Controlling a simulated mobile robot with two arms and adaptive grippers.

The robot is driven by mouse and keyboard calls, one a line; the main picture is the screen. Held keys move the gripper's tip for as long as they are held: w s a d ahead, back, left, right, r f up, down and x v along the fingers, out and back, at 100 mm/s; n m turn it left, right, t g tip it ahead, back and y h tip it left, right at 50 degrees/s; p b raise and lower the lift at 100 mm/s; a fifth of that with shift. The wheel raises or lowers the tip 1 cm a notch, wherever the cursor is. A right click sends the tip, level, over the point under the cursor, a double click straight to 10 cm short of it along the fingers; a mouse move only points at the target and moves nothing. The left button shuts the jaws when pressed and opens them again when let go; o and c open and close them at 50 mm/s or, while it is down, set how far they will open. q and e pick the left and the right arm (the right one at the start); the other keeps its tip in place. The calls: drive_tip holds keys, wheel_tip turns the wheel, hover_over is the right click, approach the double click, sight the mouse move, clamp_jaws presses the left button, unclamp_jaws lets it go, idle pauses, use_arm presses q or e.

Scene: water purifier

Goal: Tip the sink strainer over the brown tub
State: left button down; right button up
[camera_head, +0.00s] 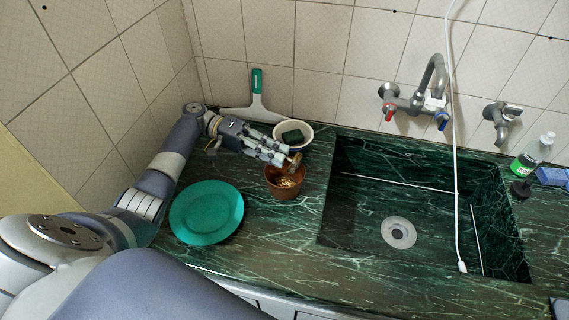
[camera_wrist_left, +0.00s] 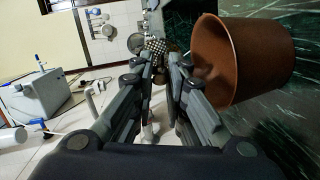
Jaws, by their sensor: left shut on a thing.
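The brown tub (camera_head: 284,190) stands on the green counter left of the sink, with light crumb-like bits inside. In the left wrist view the tub (camera_wrist_left: 240,62) is large, just right of the fingers. My left gripper (camera_head: 284,158) reaches in from the left with its fingertips at the tub's back rim. It is shut on the small sink strainer (camera_head: 296,161), which is tilted above the tub's mouth. The strainer's perforated face (camera_wrist_left: 155,44) shows beyond the fingertips in the left wrist view; the fingers hide part of it. My right gripper is not in view.
A white bowl (camera_head: 306,129) with a dark green sponge (camera_head: 292,136) stands behind the tub. A green plate (camera_head: 206,212) lies at left. A squeegee (camera_head: 256,100) leans on the wall. The sink (camera_head: 350,215) with its drain (camera_head: 398,232) is to the right.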

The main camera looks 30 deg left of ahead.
use_arm(q)
drive_tip(key=shift+d+r+m+y+p, duration=0.1)
drive_tip(key=shift+d+r+y+p, duration=1.05)
drive_tip(key=shift+p, duration=1.85)
drive_tip(key=shift+d+r+m+y+p, duration=0.15)
drive_tip(key=shift+d+y+p, duration=0.55)
drive_tip(key=shift+y+p, duration=1.65)
drive_tip(key=shift+d+r+m+y+p, duration=0.1)
drive_tip(key=shift+d+r+y+p, duration=0.75)
drive_tip(key=shift+p, duration=2.75)
drive_tip(key=d+f+y, duration=0.3)
drive_tip(key=d+y, duration=0.4)
drive_tip(key=d, duration=0.3)
drive_tip(key=shift+b, duration=0.45)
drive_tip(key=shift+f, duration=0.1)
